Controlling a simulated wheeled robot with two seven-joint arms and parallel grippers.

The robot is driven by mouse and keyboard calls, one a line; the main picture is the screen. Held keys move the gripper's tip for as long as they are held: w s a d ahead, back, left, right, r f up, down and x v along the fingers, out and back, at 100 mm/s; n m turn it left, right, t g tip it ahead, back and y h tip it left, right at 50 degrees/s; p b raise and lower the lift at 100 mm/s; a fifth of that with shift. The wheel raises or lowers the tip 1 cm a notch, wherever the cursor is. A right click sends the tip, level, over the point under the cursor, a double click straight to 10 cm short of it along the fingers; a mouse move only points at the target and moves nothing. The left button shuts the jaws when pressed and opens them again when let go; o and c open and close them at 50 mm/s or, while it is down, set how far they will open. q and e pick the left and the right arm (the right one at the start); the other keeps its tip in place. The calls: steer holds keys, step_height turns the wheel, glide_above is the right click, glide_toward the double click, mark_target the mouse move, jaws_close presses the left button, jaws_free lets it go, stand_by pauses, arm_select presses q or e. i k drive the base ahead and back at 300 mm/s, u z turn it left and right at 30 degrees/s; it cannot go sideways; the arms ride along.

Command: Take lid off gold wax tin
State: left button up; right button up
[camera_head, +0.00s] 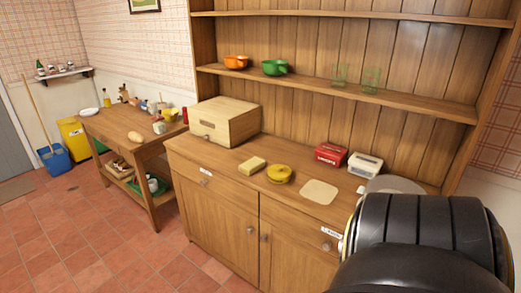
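The gold wax tin (279,174) is a round, flat, yellow-gold tin on the top of the wooden dresser (220,167). Its upper part looks like a lid resting on it; I cannot tell whether the lid is fully seated. A black, rounded part of my own arm fills the lower right corner and hides the right end of the dresser top. Neither of my grippers shows, and nothing of mine touches the tin.
A beige mat (319,192), a red box (331,154) and a white box (364,165) are to the right. A wooden bread box (225,122) stands left. A shelf (335,88) with cups hangs above.

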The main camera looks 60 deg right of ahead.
mark_target(278, 171)
steer(key=u, duration=0.6)
steer(key=i, duration=0.15)
steer(key=z, duration=2.8)
